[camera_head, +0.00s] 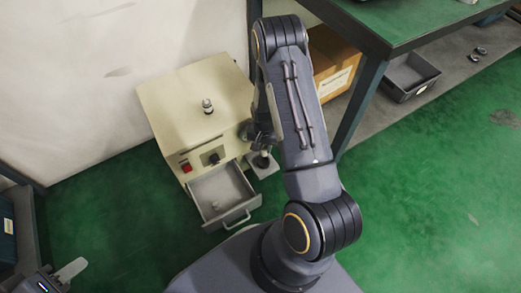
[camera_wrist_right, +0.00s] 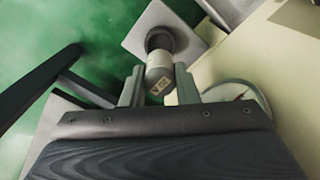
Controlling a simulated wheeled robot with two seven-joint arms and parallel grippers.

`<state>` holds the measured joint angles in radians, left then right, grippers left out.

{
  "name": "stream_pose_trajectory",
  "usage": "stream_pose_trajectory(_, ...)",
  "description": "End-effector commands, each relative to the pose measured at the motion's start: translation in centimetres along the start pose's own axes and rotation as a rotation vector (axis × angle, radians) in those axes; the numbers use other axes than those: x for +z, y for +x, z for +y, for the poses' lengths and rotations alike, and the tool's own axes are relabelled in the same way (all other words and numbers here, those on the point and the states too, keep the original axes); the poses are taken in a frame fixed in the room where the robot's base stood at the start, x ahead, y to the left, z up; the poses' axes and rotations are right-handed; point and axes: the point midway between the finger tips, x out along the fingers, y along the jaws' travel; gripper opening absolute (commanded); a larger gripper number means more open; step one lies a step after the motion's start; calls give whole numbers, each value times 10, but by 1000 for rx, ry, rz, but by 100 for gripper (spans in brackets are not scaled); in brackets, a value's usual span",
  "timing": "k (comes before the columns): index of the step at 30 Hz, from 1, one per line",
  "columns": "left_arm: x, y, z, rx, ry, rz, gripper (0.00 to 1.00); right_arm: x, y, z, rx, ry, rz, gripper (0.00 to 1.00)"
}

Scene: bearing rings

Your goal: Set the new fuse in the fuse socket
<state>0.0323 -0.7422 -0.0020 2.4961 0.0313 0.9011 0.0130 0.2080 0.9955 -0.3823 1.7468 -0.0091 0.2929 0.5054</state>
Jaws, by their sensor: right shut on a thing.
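My right gripper (camera_wrist_right: 158,88) is shut on a pale cylinder with a small marked label, which looks like the new fuse (camera_wrist_right: 157,76). Its far end meets or lines up with a dark round holder (camera_wrist_right: 159,40) on a square plate (camera_wrist_right: 188,42); I cannot tell whether it is seated there. In the head view this plate (camera_head: 264,170) stands right of the beige cabinet (camera_head: 165,100), and my arm hides most of the gripper. A small upright fitting (camera_head: 207,105) on the cabinet top appears to be the fuse socket. My left gripper (camera_head: 66,274) is partly in view at lower left.
The cabinet's front has a red switch (camera_head: 186,167) and a dark knob (camera_head: 212,157). Its drawer (camera_head: 233,212) is open with a small pale object (camera_head: 217,205) inside. A green-topped bench (camera_head: 410,20), a cardboard box (camera_head: 335,75) and a grey bin (camera_head: 405,78) stand at right.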

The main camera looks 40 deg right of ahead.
Motion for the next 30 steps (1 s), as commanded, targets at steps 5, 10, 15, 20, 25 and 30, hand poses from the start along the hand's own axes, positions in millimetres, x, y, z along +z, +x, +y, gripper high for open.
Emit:
stream_pose_trajectory(5,3,5,-2,0,0,0,36,0,7,1,1,-1,0,5)
stream_pose_trajectory(10,7,14,-6,0,0,0,36,0,22,1,0,-1,0,5)
stream_pose_trajectory(15,13,26,-12,0,0,0,36,-1,41,1,0,0,1,5)
stream_pose_trajectory(20,17,33,-15,0,0,0,36,-1,54,1,0,-1,1,5)
stream_pose_trajectory(25,18,35,-16,0,0,0,36,0,58,0,0,-1,1,5)
stream_pose_trajectory(30,18,34,-16,0,0,0,36,0,57,0,0,-1,1,5)
